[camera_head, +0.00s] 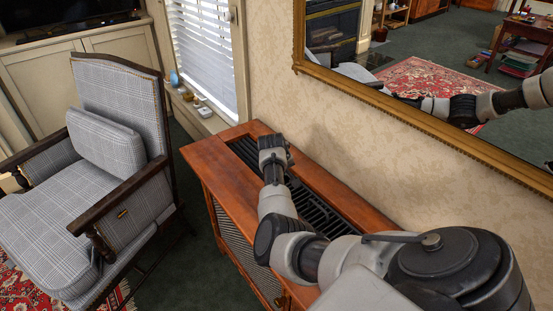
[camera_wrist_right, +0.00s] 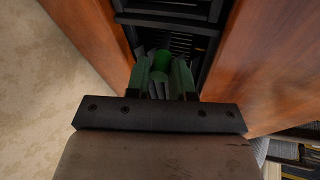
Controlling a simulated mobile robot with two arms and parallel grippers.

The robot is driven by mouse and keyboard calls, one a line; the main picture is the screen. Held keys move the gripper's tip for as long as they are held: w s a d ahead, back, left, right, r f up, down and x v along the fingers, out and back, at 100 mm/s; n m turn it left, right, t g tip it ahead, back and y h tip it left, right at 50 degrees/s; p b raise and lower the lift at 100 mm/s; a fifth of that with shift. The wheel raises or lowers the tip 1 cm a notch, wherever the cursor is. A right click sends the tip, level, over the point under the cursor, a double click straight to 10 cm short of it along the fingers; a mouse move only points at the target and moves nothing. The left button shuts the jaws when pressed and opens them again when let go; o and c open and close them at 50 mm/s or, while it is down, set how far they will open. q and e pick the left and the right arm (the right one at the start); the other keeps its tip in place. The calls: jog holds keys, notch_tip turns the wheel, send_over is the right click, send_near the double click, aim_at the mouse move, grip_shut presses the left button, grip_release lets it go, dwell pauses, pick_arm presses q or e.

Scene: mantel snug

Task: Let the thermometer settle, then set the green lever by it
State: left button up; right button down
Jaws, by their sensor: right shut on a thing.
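The green lever (camera_wrist_right: 162,60) shows in the right wrist view, standing in the dark slatted grille on top of the wooden cabinet. My right gripper (camera_wrist_right: 163,76) is shut on it, with one finger on each side; the fingers look greenish. In the head view my right gripper (camera_head: 274,150) is over the far part of the grille, and my wrist hides its fingertips and the lever. I cannot make out a thermometer or any reading in either view. My left gripper is not in view.
The wooden cabinet (camera_head: 225,185) with its black grille (camera_head: 318,210) stands against the wallpapered wall. A plaid armchair (camera_head: 115,150) stands to its left. A gilt-framed mirror (camera_head: 430,120) hangs above and reflects my arm. Small items (camera_head: 197,102) lie on the window sill.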

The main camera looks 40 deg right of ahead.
pick_arm(q)
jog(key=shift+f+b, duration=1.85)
jog(key=shift+b, duration=0.5)
pick_arm(e)
jog(key=shift+s+d+f+m+t+y, duration=0.1)
jog(key=shift+d+m+t+y, duration=0.05)
jog(key=shift+d+y, duration=0.9)
jog(key=shift+s+d+f+m+t+y, duration=0.15)
jog(key=shift+d+y, duration=0.45)
jog(key=shift+y, duration=0.75)
jog(key=shift+s+d+m+t+y, duration=0.1)
jog(key=shift+d+m+y, duration=0.1)
jog(key=shift+d+y, duration=0.85)
jog(key=shift+a, duration=0.15)
jog(key=c, duration=1.3)
grip_release()
jog(key=shift+c, duration=0.2)
jog(key=shift+o, duration=0.5)
jog(key=shift+f, duration=0.1)
jog(key=shift+a, duration=0.1)
